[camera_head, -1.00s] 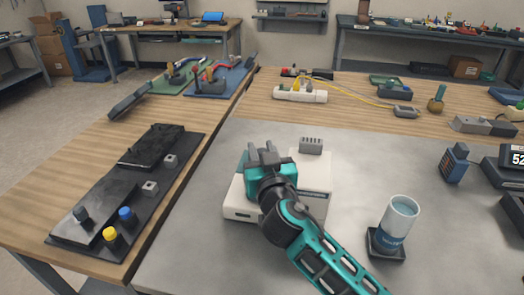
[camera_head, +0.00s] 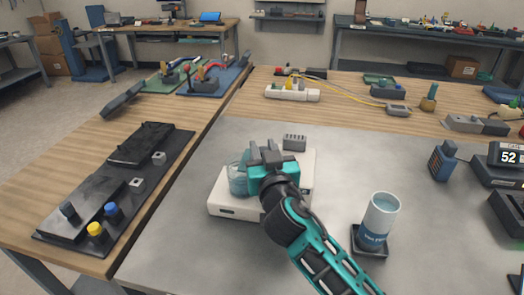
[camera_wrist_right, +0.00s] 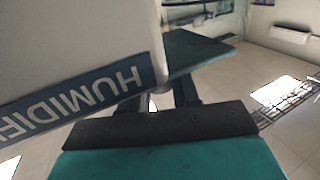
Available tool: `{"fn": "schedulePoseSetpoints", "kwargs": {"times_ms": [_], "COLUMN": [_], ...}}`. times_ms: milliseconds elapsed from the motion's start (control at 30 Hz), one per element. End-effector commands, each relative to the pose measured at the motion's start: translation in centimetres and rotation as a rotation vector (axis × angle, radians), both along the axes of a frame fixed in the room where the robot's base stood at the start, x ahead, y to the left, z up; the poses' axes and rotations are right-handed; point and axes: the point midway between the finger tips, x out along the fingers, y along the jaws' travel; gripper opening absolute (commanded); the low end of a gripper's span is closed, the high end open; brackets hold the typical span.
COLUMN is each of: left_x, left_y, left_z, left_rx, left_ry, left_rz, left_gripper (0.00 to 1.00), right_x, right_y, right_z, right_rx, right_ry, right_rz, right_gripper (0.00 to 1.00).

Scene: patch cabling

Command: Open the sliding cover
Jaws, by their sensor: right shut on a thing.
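A white box (camera_head: 233,207) stands on the grey table top, with a raised white block (camera_head: 305,175) on its right. A clear bluish round vessel (camera_head: 237,177) shows beside my right gripper. My right gripper (camera_head: 266,154) is over the box, its jaws shut on a part of it that the teal hand hides from the head camera. In the right wrist view a white body with a dark blue band (camera_wrist_right: 85,95) reading "HUMIDIFI" upside down is close to the gripper. I cannot tell which part is the sliding cover. My left gripper is not in view.
A cup with a blue label (camera_head: 381,213) stands on a dark base to the right. A small grey block (camera_head: 294,142) is close behind the box. A black board (camera_head: 162,196) with knobs lies to the left. A power strip (camera_head: 291,93) and a yellow cable are behind.

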Motion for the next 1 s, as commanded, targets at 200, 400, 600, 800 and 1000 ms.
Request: {"fn": "schedulePoseSetpoints", "kwargs": {"times_ms": [200,400,600,800,1000], "left_x": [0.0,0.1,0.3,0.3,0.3], "left_y": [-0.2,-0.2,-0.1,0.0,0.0], "left_z": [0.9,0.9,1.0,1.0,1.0], "left_rx": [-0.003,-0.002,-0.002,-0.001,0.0], "left_ry": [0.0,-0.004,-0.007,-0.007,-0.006], "left_rz": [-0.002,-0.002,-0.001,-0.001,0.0], "left_gripper": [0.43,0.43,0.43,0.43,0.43], "right_x": [-0.6,-0.7,-0.7,-0.7,-0.7], "right_y": [-3.4,-3.9,-3.9,-3.8,-3.8], "right_z": [0.4,0.4,0.4,0.3,0.2], "right_rx": [0.002,0.003,0.003,0.002,0.002], "right_ry": [-0.004,-0.006,-0.008,-0.006,-0.003], "right_rz": [-0.003,-0.001,-0.001,0.0,0.0], "right_gripper": [0.0,0.0,0.31,0.51,0.52]}}
